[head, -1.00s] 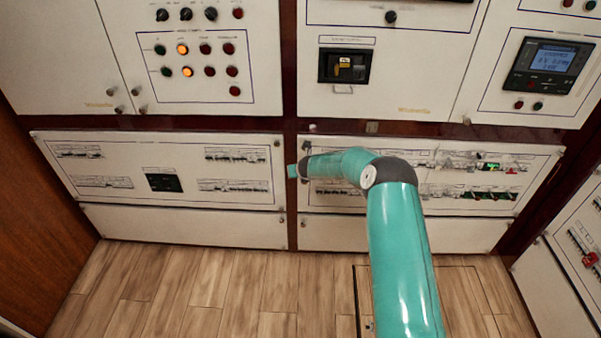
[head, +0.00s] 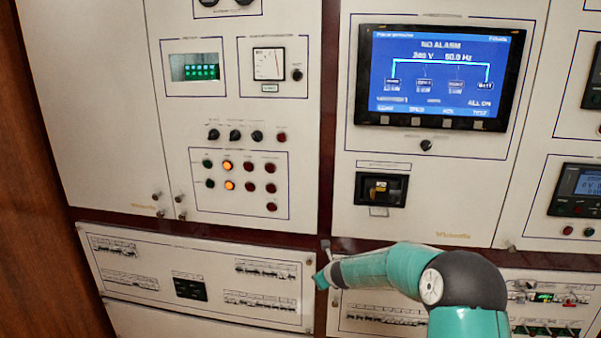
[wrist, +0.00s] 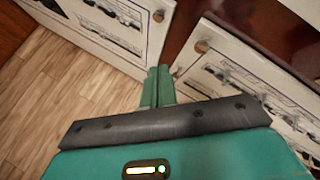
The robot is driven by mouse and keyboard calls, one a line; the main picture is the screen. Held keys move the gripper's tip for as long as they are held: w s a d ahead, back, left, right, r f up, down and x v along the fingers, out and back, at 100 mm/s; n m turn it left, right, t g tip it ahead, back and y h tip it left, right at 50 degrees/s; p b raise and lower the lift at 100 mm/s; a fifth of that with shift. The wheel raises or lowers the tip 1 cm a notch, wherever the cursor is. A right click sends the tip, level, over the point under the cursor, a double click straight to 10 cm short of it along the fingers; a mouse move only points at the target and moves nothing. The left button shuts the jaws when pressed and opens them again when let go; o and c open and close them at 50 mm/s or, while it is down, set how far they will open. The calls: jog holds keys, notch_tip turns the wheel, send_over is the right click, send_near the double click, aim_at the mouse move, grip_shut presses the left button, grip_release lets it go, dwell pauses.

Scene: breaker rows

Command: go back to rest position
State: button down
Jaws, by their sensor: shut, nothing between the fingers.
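My gripper (wrist: 158,86) shows in the wrist view with its two green fingers together and nothing between them. It points toward the gap between two white lower breaker panels. In the head view my gripper (head: 322,281) is at the end of my teal arm, in front of the dark strip between the left breaker panel (head: 210,262) and the right breaker panel (head: 385,300). My arm covers part of the right panel. I cannot tell how far the fingertips are from the panels.
Above are a cabinet with buttons and two lit orange lamps (head: 228,165), a large blue screen (head: 440,75) and a black switch (head: 381,189). A wooden wall (head: 30,200) stands at the left. The wrist view shows bare wooden floor (wrist: 60,105) at left.

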jog(key=s+a+r+n+g+y, duration=0.2)
jog(key=s+a+r+n, duration=0.1)
jog(key=s+r+n, duration=1.45)
jog(key=s+d+r+n+h, duration=0.1)
jog(key=s+d+n, duration=0.2)
jog(key=s, duration=0.7)
jog(key=s+d+r+n+g+h, duration=0.1)
jog(key=s+d+n, duration=0.2)
jog(key=s, duration=0.7)
jog(key=s+d+r+n+g+h, duration=0.1)
jog(key=s+d+n, duration=0.3)
jog(key=s, duration=0.7)
jog(key=shift+r+n+h, duration=0.45)
jog(key=shift+n+h, duration=0.05)
jog(key=shift+n, duration=0.25)
